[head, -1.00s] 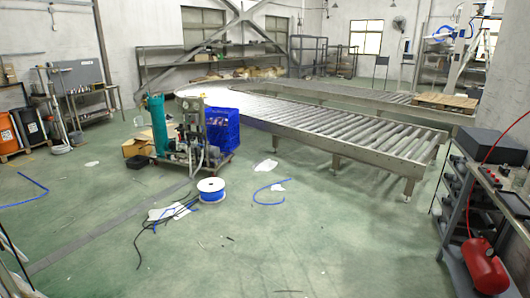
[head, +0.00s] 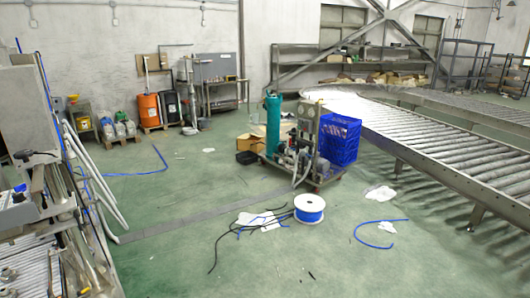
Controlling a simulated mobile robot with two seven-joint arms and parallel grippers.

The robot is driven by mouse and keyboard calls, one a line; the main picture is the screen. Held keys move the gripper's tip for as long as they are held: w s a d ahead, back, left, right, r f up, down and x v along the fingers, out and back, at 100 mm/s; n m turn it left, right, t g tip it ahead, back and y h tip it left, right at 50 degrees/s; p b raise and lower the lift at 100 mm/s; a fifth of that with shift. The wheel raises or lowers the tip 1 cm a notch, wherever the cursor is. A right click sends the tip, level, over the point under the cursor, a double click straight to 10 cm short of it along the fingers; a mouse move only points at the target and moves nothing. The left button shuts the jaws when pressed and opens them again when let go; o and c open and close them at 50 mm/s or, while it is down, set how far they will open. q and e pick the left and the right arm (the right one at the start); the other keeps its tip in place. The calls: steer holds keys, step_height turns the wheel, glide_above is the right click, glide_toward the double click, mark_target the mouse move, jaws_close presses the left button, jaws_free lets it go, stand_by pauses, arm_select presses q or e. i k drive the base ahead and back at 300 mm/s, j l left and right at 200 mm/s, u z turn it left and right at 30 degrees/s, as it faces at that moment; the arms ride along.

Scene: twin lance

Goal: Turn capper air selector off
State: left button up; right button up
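No part clearly marked as the capper air selector can be made out. A grey machine (head: 28,120) stands at the left edge, with a small dark handle or fitting (head: 36,155) on its side; I cannot tell whether this is the selector. White and blue hoses (head: 90,180) run down beside the machine to the floor. A pump cart (head: 298,150) with a teal cylinder and small gauges stands in the middle, too far off to read its controls. Neither of my grippers shows in the head view.
A roller conveyor (head: 440,150) fills the right side. A blue crate (head: 340,138) sits at the cart. A blue hose reel (head: 309,208), black cable (head: 250,238) and loose blue hose (head: 372,232) lie on the floor. Green floor (head: 190,255) is open in front.

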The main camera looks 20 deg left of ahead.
mark_target(22, 187)
steer(key=i+j+u, duration=0.15)
steer(key=i+u, duration=1)
steer(key=u, duration=0.15)
steer(key=i+j, duration=0.1)
steer(key=i, duration=0.4)
steer(key=i+z, duration=0.15)
steer(key=i, duration=0.3)
steer(key=i+j, duration=0.2)
steer(key=i, duration=0.3)
steer(key=z, duration=7.35)
